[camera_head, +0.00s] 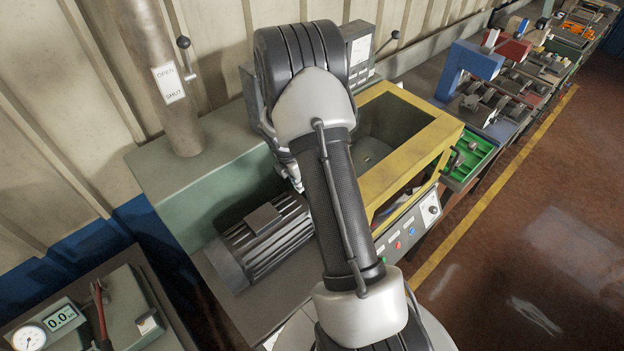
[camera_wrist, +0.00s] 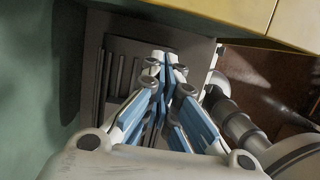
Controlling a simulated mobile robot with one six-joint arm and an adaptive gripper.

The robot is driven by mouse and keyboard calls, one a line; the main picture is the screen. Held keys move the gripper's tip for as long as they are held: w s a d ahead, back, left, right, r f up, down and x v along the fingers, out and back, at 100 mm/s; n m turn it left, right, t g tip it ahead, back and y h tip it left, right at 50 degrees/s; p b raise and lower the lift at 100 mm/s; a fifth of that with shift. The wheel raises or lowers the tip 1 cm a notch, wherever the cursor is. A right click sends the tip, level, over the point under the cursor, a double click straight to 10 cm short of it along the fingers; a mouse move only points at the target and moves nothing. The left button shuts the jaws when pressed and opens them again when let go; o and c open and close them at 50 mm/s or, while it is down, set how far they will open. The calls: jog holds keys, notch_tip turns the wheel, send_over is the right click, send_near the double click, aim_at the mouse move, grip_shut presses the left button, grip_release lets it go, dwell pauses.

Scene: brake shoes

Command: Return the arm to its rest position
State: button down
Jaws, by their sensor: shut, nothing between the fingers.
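My gripper (camera_wrist: 165,68) shows in the wrist view with its blue and white fingers together and nothing between them. It points down past a dark ribbed surface. In the head view my arm rises from the bottom middle and bends over in front of the green machine (camera_head: 222,185). The gripper itself is mostly hidden behind the arm there. My own arm links also show at the right of the wrist view.
A yellow-framed open box (camera_head: 445,135) with a control panel (camera_head: 408,232) stands right of the arm. A ribbed motor (camera_head: 265,240) lies left of it. A gauge bench (camera_head: 125,310) is at lower left. Blue and red presses (camera_head: 470,60) line the back right. The floor (camera_head: 550,220) is clear.

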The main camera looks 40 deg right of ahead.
jog(key=v, duration=1)
